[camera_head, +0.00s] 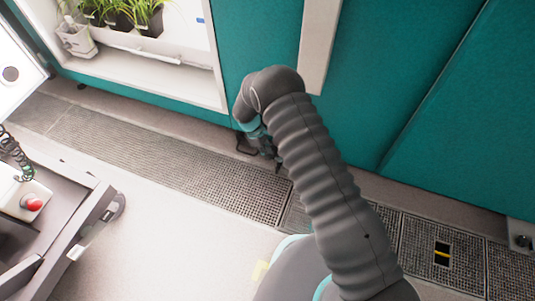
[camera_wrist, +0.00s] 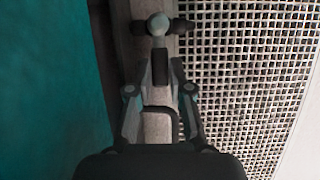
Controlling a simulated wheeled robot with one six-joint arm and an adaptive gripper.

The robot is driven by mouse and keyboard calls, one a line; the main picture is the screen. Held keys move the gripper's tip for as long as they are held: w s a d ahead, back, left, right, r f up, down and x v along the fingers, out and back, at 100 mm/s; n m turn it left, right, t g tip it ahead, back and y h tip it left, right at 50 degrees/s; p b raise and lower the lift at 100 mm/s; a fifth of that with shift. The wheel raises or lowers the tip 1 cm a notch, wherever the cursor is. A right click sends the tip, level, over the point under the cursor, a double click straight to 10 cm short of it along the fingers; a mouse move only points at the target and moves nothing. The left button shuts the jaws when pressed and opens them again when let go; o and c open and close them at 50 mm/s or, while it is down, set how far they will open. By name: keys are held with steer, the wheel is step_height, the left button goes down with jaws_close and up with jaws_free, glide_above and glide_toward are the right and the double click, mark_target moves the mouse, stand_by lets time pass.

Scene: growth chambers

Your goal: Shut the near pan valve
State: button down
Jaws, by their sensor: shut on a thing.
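In the wrist view, the valve (camera_wrist: 158,24) has a pale round knob with dark stubs on either side, set on a grey strip beside the floor grating. A dark lever (camera_wrist: 160,70) runs from it towards me, between the fingertips of my gripper (camera_wrist: 161,74). My gripper is shut on this lever, with one finger on each side. In the head view, my gripper (camera_head: 265,150) is low by the foot of the teal wall, partly hidden by my arm. The valve cannot be made out there.
Floor grating (camera_head: 180,165) runs along the teal wall (camera_head: 420,60). A chamber with green plants (camera_head: 135,15) opens at upper left. A grey cart (camera_head: 75,225) with a red button (camera_head: 33,203) stands at left. A small grey fitting (camera_head: 520,240) sits at far right.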

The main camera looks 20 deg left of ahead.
stand_by(0.3)
steer(key=c, duration=1.1)
jaws_free()
steer(key=shift+o, duration=0.2)
steer(key=shift+r, duration=0.1)
steer(key=shift+s+r+n+t+p, duration=0.2)
steer(key=shift+s+n+t+p, duration=0.15)
steer(key=shift+n+p, duration=0.55)
steer(key=s+n+p, duration=0.1)
steer(key=p, duration=0.1)
steer(key=shift+d+r+n+t+p, duration=0.1)
steer(key=shift+n+t+p, duration=0.2)
steer(key=shift+t+p, duration=0.1)
steer(key=n+p, duration=0.1)
steer(key=s+n+t+p, duration=0.1)
steer(key=n+p, duration=0.1)
steer(key=s+d+n+y+p, duration=0.1)
steer(key=shift+n+t+p, duration=0.25)
steer(key=shift+n+p, duration=0.1)
steer(key=shift+n, duration=0.05)
steer(key=v, duration=1.3)
steer(key=d+r+m+g, duration=0.1)
steer(key=d+r+m, duration=0.4)
steer(key=r, duration=0.4)
steer(key=s+d+r+m, duration=0.1)
steer(key=d+r+m, duration=0.4)
steer(key=r, duration=0.3)
steer(key=shift+s+d+r+g+p, duration=0.2)
steer(key=shift+d+r+g+p, duration=0.1)
steer(key=shift+d+r+g, duration=0.15)
